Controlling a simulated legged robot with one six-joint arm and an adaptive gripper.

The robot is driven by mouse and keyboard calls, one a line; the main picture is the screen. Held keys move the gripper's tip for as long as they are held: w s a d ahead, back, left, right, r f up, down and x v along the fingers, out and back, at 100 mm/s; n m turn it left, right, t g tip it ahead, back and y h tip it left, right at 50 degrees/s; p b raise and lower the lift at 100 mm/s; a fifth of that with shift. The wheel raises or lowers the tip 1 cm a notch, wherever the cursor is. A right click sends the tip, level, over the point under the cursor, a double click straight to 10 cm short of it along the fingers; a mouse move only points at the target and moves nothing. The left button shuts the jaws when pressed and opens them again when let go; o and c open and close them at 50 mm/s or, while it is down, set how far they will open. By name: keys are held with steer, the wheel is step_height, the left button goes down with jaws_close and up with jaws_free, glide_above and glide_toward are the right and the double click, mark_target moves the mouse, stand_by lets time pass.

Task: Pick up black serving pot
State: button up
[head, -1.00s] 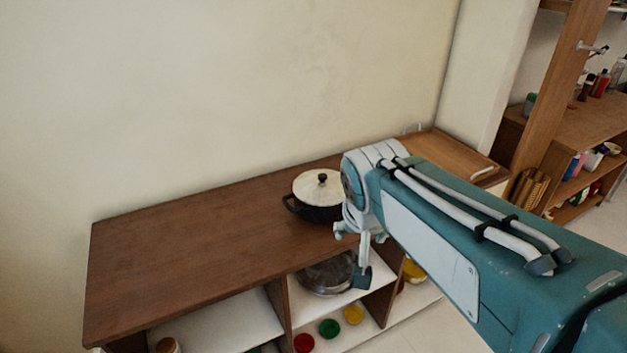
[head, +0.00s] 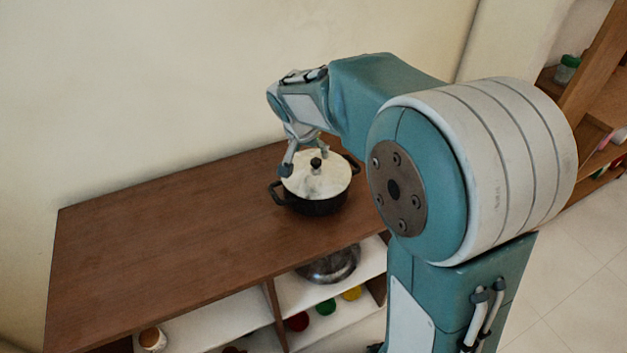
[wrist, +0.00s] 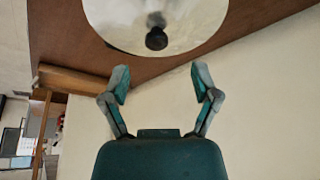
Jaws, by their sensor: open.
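The black serving pot (head: 318,206) stands upright on the brown wooden top of a low cabinet. It has a pale lid (head: 322,183) with a black knob (head: 316,163) and a dark handle on each side. My gripper (head: 305,168) is behind and above the lid, near the knob. In the wrist view the gripper (wrist: 157,82) is open, its two fingers spread with nothing between them. The lid (wrist: 150,18) and knob (wrist: 156,37) show beyond the fingertips. The pot's black body is hidden in that view. I cannot tell whether a finger touches the lid.
The cabinet top (head: 160,235) is clear to the left of the pot. A pale wall (head: 150,90) runs close behind it. Shelves below hold a metal pan (head: 330,266) and several coloured items. A wooden shelf unit (head: 590,80) stands at the right.

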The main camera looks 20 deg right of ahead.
mark_target(315, 160)
steer(key=shift+w+d+f, duration=0.2)
steer(key=shift+d+f, duration=0.2)
steer(key=shift+f, duration=0.25)
steer(key=x, duration=0.5)
jaws_close()
steer(key=shift+r, duration=0.15)
